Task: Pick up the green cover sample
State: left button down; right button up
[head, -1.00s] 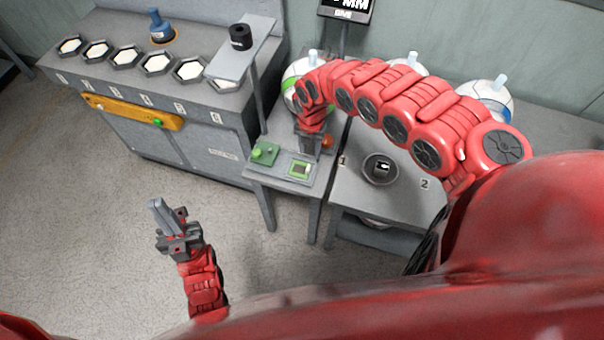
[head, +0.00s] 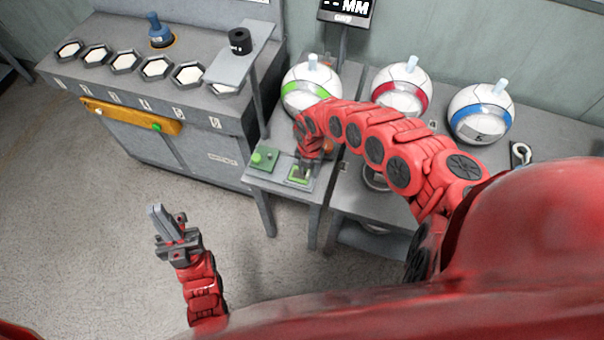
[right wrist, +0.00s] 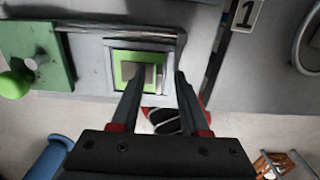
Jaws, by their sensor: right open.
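The green cover sample (right wrist: 135,56) is a small green square with a grey patch in its middle, lying in a pale square frame on the small side table. In the head view the sample (head: 296,178) is partly hidden by my right gripper (head: 302,170). In the right wrist view my right gripper (right wrist: 160,75) is open, with nothing held between its fingers. Its left finger overlaps the sample's right part in the picture; its right finger appears beyond the frame's right edge. Whether they touch is unclear. My left gripper (head: 160,222) is over the floor, away from the sample.
A green box with a round knob (head: 264,157) is left of the sample. Balls with green (head: 312,92), red (head: 402,92) and blue (head: 480,115) bands stand behind. The grey bench (head: 180,110) with hexagonal wells is at left; a shelf post (head: 258,105) rises nearby.

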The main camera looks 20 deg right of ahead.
grip_shut()
jog(key=shift+w+r, duration=0.1)
jog(key=shift+r, duration=0.05)
dwell(0.4)
